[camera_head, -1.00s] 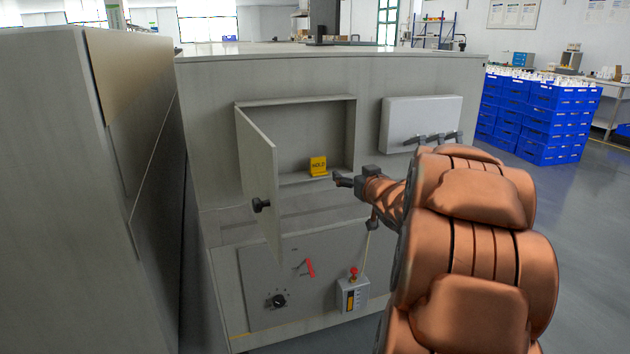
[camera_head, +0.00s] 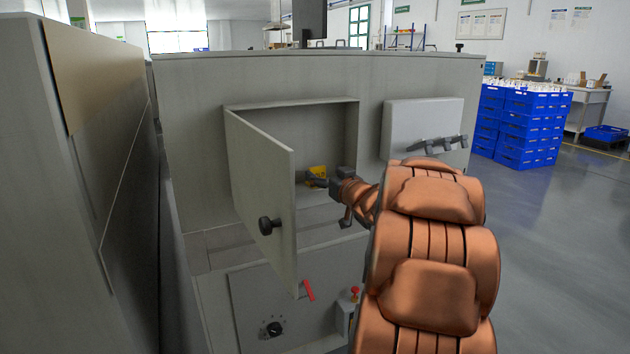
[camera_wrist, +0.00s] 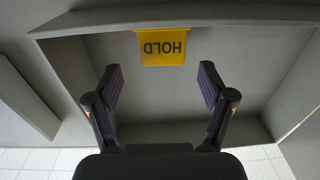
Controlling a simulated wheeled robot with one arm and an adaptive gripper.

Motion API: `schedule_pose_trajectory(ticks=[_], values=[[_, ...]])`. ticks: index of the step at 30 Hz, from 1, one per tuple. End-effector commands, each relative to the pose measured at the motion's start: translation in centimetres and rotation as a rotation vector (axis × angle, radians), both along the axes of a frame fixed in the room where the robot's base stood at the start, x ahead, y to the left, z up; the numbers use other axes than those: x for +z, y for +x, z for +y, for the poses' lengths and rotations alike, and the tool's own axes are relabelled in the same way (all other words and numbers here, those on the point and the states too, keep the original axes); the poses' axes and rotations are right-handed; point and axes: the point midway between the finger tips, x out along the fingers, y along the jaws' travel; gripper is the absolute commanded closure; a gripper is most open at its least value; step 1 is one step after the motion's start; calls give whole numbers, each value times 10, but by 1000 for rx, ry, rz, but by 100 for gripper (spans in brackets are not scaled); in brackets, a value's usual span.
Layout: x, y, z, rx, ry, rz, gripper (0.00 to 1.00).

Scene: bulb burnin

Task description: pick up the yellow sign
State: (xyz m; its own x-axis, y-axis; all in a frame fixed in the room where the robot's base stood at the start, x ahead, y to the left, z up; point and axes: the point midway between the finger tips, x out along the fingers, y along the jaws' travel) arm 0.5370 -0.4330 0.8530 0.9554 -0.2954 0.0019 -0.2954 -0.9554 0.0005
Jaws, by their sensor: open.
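The yellow sign (camera_head: 317,172) stands on the floor of an open recess in the grey cabinet, near its right side. In the wrist view the sign (camera_wrist: 162,47), marked HOLD, appears upside down, ahead of my fingers and centred between them. My gripper (camera_head: 318,183) is at the recess opening, just in front of the sign, and hides part of it in the head view. In the wrist view my gripper (camera_wrist: 160,85) is open, with nothing between its fingers.
The recess door (camera_head: 262,190) hangs open on the left, with a black knob (camera_head: 269,226). A pale box with dark handles (camera_head: 423,125) is on the cabinet face to the right. A red lever (camera_head: 309,290) and dial (camera_head: 273,330) are below. Blue crates (camera_head: 530,125) stand farther right.

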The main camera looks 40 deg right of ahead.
Motion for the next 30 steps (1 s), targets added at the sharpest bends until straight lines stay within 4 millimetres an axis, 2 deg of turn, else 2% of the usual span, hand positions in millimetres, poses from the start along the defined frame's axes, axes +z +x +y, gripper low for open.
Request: schedule_pose_trajectory(ticks=[6,12,22,30], values=[[-3,27,-4,5,1,2,19],[0,44,-8,6,-1,1,19],[1,48,-9,5,1,2,19],[1,47,-9,5,1,2,47]])
